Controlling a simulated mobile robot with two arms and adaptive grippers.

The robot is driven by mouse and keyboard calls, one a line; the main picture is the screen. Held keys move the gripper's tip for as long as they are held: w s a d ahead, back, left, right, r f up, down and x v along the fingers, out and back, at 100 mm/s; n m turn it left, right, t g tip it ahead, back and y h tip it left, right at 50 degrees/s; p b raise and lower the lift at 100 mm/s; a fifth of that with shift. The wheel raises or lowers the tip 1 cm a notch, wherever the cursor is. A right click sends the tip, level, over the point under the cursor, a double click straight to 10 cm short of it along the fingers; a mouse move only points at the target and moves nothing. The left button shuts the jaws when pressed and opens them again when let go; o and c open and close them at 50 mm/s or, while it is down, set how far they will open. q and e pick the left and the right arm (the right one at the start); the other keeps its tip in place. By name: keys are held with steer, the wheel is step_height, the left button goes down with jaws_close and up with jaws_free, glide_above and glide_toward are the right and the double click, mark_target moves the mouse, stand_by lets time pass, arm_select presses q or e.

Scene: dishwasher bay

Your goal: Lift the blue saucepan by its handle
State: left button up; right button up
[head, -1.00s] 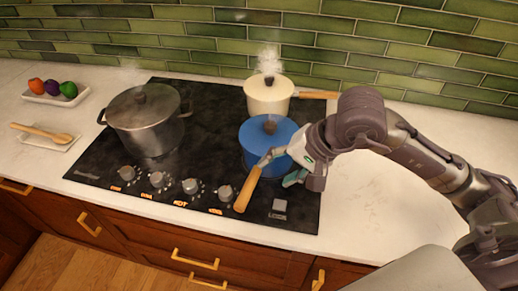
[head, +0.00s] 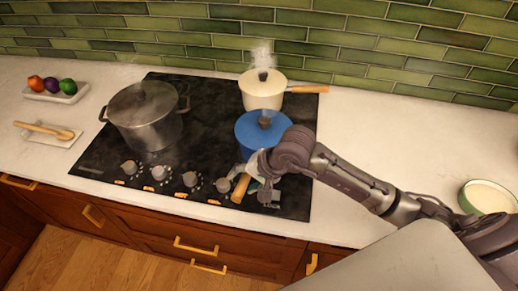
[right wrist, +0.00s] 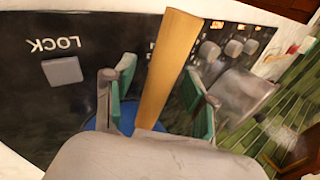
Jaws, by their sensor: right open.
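The blue saucepan (head: 258,128) stands on the front right of the black cooktop, its lid on. Its wooden handle (head: 240,188) points toward the front edge. My right gripper (head: 258,190) is at the handle, its body covering part of the pan and the handle's root. In the right wrist view, the handle (right wrist: 172,50) runs between the two green-padded fingers of the open gripper (right wrist: 163,88). Gaps show on both sides of the handle. A bit of the blue pan (right wrist: 127,118) shows below the fingers. My left gripper is not in view.
A steaming cream pan (head: 262,95) stands close behind, its handle pointing right. A large grey pot (head: 145,125) is at left. Knobs (head: 190,179) line the cooktop's front. A green-rimmed bowl (head: 488,197) sits on the right counter, which is otherwise mostly clear.

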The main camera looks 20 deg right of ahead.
steer(key=shift+c, duration=0.2)
steer(key=shift+d, duration=0.1)
steer(key=c, duration=0.5)
jaws_close()
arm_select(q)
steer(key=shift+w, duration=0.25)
arm_select(e)
steer(key=shift+w+r, duration=0.1)
steer(key=shift+r, duration=0.05)
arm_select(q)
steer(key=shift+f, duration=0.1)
arm_select(e)
steer(key=shift+r, duration=0.1)
